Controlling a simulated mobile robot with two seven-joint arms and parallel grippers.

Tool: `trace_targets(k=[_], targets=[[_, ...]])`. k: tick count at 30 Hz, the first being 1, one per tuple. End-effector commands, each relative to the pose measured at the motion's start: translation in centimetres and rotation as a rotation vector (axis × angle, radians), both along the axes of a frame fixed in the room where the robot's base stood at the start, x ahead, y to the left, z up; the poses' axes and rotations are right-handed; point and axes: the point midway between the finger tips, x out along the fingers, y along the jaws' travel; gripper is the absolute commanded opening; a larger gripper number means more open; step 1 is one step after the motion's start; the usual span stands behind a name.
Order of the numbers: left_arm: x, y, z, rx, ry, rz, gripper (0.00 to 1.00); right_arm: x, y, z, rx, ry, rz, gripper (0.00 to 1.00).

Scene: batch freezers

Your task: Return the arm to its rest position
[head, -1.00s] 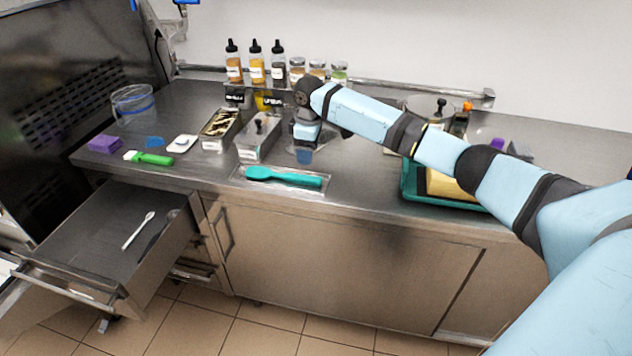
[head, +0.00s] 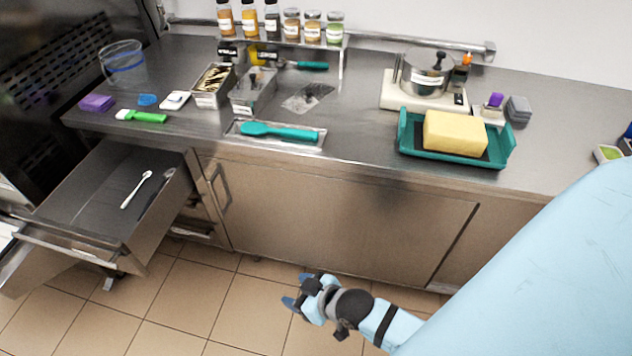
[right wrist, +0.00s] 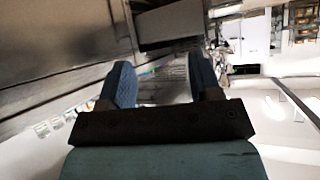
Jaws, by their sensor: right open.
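My right arm comes in from the lower right of the head view. Its gripper (head: 294,290) hangs low in front of the cabinet doors, over the tiled floor, clear of the counter. The right wrist view shows its two blue fingers (right wrist: 163,88) spread apart with nothing between them. My left gripper is in neither view.
The steel counter (head: 360,90) holds a teal tray (head: 408,145) with a yellow block, a pot (head: 428,70) on a white base, and a teal spatula (head: 280,132) on a small tray. An open drawer (head: 90,200) with a white spoon sticks out at the left.

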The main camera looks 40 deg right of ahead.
Motion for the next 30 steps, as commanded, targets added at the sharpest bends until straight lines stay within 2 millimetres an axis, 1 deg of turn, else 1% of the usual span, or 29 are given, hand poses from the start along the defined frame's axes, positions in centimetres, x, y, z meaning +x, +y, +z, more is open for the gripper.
trace_targets(k=[1, 3, 6, 9, 17, 20, 23, 27, 30], targets=[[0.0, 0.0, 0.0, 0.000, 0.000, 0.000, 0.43, -1.8, -0.4, -0.6, 0.002, 0.000, -0.028, 0.58], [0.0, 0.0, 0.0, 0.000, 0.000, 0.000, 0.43, -3.2, -0.9, -1.0, 0.000, -0.009, -0.055, 0.58], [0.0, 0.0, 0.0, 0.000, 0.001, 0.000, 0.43, -4.4, -1.2, -1.2, -0.002, -0.016, -0.074, 0.58], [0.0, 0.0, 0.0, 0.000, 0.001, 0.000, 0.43, -4.7, -1.3, -1.3, -0.004, -0.020, -0.079, 0.58], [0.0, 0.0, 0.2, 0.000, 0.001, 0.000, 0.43, -4.7, -1.3, -1.0, -0.004, -0.018, -0.078, 0.58], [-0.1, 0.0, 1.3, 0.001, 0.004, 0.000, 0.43, -4.7, -1.3, 0.2, -0.005, -0.017, -0.078, 0.58], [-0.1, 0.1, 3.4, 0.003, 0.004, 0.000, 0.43, -4.7, -1.4, 2.4, -0.006, -0.018, -0.080, 0.58], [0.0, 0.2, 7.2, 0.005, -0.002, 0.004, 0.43, -4.7, -1.5, 6.0, -0.007, -0.019, -0.083, 0.58], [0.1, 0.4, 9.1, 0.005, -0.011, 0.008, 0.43, -4.7, -1.6, 7.6, -0.008, -0.022, -0.085, 0.58]])
